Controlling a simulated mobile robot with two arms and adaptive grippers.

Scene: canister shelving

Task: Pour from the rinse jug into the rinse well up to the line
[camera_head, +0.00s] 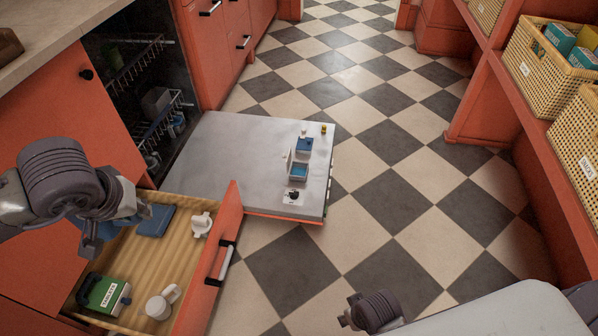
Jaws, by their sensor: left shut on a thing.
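The dishwasher door (235,150) lies folded down flat. On it is a dispenser with a small open well (299,171) that looks blue inside and a black round part (294,196) on a white plate. I cannot tell which is the rinse well, and no fill line can be made out. One white jug (158,306) stands in the open drawer at the front; another white jug-like vessel (201,224) stands at its far right. Neither label is readable. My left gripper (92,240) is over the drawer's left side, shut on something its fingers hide.
The drawer (228,235) also holds a green-and-white box (104,294) and a flat blue thing (155,220). A blue block (304,145) and a small yellow piece (323,129) sit on the door. Shelves with wicker baskets (545,70) line the right. The checkered floor (390,180) between is clear.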

